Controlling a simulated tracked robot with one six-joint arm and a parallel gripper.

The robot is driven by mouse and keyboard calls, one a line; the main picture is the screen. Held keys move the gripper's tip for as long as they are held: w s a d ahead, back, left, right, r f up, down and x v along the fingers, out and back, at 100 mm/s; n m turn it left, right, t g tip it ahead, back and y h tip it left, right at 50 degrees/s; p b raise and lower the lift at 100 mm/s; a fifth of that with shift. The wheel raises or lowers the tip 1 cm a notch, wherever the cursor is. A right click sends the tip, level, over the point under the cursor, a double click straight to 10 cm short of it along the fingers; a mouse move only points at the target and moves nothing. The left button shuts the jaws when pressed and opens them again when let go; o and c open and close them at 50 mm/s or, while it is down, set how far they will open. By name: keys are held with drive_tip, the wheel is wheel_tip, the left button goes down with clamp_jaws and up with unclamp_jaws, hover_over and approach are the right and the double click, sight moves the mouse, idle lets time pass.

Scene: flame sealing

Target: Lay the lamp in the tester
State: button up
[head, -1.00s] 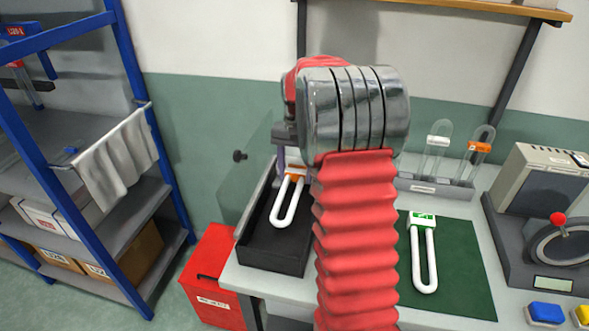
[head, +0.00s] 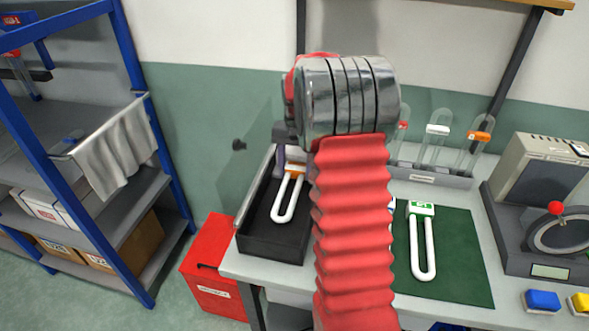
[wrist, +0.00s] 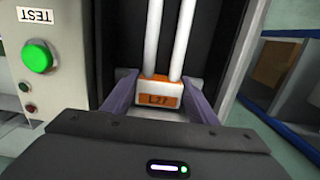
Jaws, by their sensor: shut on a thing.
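The lamp (head: 284,198) is a white U-shaped tube with an orange base. In the head view it is over or in the black trough of the tester (head: 262,241), tubes towards the front; whether it touches the floor I cannot tell. My gripper (wrist: 158,82) is shut on the orange base (wrist: 161,93), one purple finger on each side. In the wrist view the tubes run away between the dark trough walls. The tester's TEST panel with a green button (wrist: 38,56) stands at the left there. My arm hides most of my gripper in the head view.
A clear raised lid (head: 238,185) with a black knob stands left of the trough. A green-based lamp (head: 422,245) lies on a green mat (head: 463,270). A rack (head: 432,177) holds several lamps behind. A red bin (head: 215,285) stands below, left.

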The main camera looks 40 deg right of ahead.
drive_tip(key=shift+s+d+f, duration=0.1)
drive_tip(key=shift+f, duration=0.3)
drive_tip(key=shift+c, duration=0.2)
drive_tip(key=o, duration=1.1)
drive_tip(key=shift+c, duration=0.2)
drive_tip(key=shift+o, duration=0.5)
drive_tip(key=shift+r, duration=0.1)
drive_tip(key=shift+o, duration=0.4)
wheel_tip(320, 180, up, 14)
drive_tip(key=shift+w+d+r, duration=0.15)
drive_tip(key=shift+w+d, duration=0.1)
drive_tip(key=shift+w, duration=0.1)
